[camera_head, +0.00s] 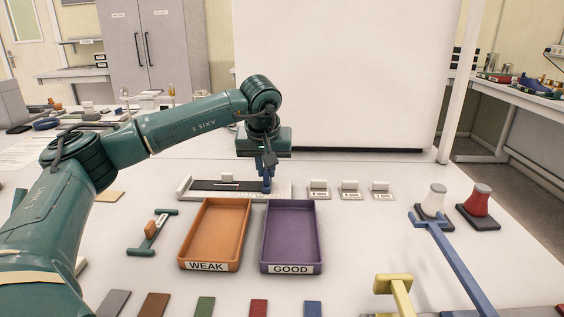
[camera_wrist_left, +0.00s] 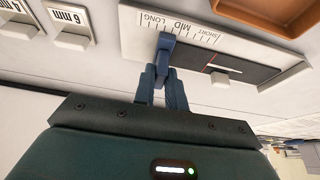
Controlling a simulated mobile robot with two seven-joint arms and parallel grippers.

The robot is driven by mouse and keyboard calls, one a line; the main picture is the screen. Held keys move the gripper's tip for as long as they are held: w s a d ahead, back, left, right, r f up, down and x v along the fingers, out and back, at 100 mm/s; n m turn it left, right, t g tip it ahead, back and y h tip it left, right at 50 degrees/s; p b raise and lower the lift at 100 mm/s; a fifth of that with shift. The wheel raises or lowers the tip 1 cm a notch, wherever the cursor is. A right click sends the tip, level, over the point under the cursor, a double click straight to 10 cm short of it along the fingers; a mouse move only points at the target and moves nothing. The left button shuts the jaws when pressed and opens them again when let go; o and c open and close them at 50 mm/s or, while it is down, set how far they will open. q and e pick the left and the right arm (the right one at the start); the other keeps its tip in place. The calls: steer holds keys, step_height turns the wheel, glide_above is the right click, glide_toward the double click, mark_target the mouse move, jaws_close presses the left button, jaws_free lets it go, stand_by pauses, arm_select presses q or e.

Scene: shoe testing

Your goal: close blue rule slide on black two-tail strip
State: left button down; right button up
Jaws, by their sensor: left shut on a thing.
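The white rule base (camera_head: 283,190) lies in front of the white panel. The black strip (camera_head: 215,185) lies along its left part and also shows in the left wrist view (camera_wrist_left: 262,73), with a thin pale line and a red mark on it. The blue rule slide (camera_head: 267,184) stands at the strip's right end; in the left wrist view the slide (camera_wrist_left: 165,43) is by the MID mark. Whether it touches the strip is unclear. My left gripper (camera_wrist_left: 164,78) points down over the rule and is shut on the blue slide. My right gripper is not in view.
An orange WEAK tray (camera_head: 183,235) and a purple GOOD tray (camera_head: 266,235) stand just in front of the rule. Small labelled blocks (camera_head: 350,190) stand right of it. A green tool (camera_head: 152,233) lies left. White (camera_head: 434,202) and red (camera_head: 477,202) cones stand right.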

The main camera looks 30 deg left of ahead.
arm_select(q)
steer(key=shift+s+a, duration=0.25)
steer(key=shift+a, duration=0.25)
steer(key=c, duration=1.4)
jaws_free()
steer(key=shift+c, duration=0.2)
steer(key=shift+d+r, duration=0.1)
steer(key=p+v, duration=0.1)
steer(key=v, duration=1.2)
steer(key=shift+s+d, duration=0.1)
